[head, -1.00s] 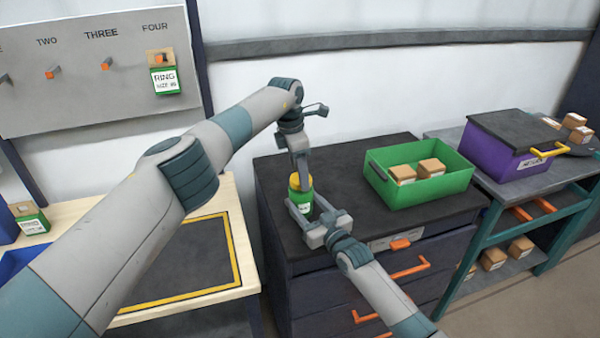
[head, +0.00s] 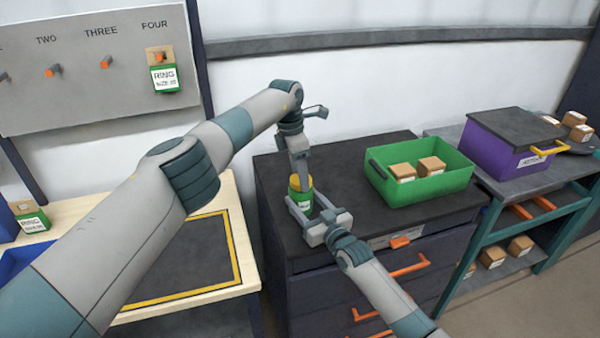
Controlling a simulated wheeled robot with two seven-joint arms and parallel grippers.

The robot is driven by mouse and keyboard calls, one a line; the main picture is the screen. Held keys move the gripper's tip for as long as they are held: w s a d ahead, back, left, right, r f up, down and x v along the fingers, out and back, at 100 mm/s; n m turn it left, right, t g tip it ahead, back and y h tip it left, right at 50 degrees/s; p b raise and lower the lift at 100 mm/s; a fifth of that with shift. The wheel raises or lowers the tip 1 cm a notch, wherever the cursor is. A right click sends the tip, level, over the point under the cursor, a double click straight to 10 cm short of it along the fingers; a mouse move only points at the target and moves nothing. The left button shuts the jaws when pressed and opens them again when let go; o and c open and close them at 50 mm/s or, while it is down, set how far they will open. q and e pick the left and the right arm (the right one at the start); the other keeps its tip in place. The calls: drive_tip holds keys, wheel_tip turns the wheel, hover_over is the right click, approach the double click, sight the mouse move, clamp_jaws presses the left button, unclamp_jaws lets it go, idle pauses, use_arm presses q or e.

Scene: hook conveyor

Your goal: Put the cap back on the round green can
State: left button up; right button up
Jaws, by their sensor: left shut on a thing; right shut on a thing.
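The round green can (head: 303,202) stands upright on the dark top of the drawer cabinet (head: 372,165). Its yellow cap (head: 295,182) shows at the can's top, partly hidden by my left gripper. My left gripper (head: 301,183) comes down from above and is shut on the cap. My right gripper (head: 303,212) reaches in from the lower right, with its fingers around the can's lower body, and is shut on the can. Whether the cap is fully seated on the can cannot be told.
A green bin (head: 447,181) with brown boxes stands to the right on the same cabinet. A purple bin (head: 500,155) with a dark lid sits on the teal-framed table beyond. A workbench with a yellow-edged mat (head: 236,250) is at the left. The cabinet top behind the can is clear.

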clamp_jaws()
use_arm(q)
drive_tip(key=shift+m+g, duration=0.3)
drive_tip(key=shift+m, duration=1.3)
drive_tip(key=o, duration=1)
drive_tip(key=shift+r, duration=2.25)
